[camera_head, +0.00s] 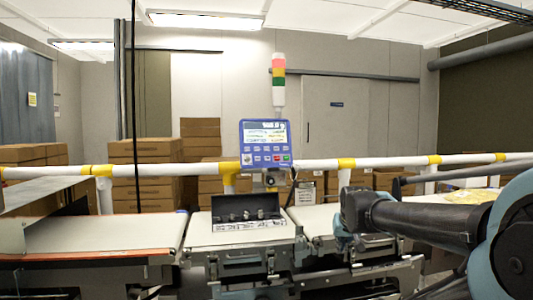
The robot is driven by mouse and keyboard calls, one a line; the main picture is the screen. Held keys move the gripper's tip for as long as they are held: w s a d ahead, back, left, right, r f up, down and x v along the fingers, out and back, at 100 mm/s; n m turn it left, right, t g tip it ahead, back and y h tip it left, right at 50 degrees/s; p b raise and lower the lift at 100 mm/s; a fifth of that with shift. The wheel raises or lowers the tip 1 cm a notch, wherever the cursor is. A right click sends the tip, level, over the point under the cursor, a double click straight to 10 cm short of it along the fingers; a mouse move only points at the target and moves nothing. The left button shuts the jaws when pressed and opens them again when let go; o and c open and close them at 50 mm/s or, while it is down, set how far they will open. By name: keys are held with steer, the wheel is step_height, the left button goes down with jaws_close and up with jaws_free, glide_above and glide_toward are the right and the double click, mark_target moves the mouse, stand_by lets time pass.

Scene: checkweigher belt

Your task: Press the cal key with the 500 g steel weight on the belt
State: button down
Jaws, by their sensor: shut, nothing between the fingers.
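The blue control panel (265,143) stands above the belt with a lit screen on top and rows of small keys (267,157) below, among them a green and a red one. The key labels are too small to read. An open dark case (246,204) stands on the middle belt (220,237), with several small steel weights in its lower part. I cannot tell which is the 500 g weight. My arm reaches in from the right, with its dark link ending right of the panel and lower than it. I cannot make out my gripper or its fingers.
A white rail (395,161) with yellow joints runs across behind the belts. A left belt (110,232) and a right belt (320,218) flank the middle one. A signal tower (279,82) rises behind the panel. Cardboard boxes (150,160) are stacked behind the rail.

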mark_target(267, 149)
steer(key=w+a+r+t, duration=0.1)
steer(key=w+r, duration=0.2)
steer(key=w, duration=0.1)
steer(key=w+a+r+t, duration=0.1)
steer(key=w+r, duration=0.2)
steer(key=w, duration=0.1)
steer(key=w+a+r+t, duration=0.1)
steer(key=w+r+t, duration=0.1)
steer(key=w+r, duration=0.1)
steer(key=shift+w+a+m+y, duration=0.15)
steer(key=shift+w+m+y, duration=0.2)
steer(key=shift+w, duration=0.2)
steer(key=w+a+r+m+t+y, duration=0.2)
steer(key=w+a+r+t+y, duration=0.5)
steer(key=w+a+r, duration=1.2)
steer(key=shift+w+a+r+m+t+y, duration=0.35)
steer(key=shift+a+r+t, duration=0.5)
steer(key=shift+r+t, duration=1.15)
steer(key=shift+w+f, duration=0.1)
steer(key=shift+f, duration=0.05)
steer(key=shift+w+a+f, duration=0.4)
steer(key=shift+w, duration=0.9)
steer(key=shift+w+a+f, duration=0.35)
steer(key=shift+w+f, duration=0.05)
steer(key=shift+w, duration=0.95)
steer(key=shift+w+a+f, duration=0.4)
steer(key=shift+w, duration=0.9)
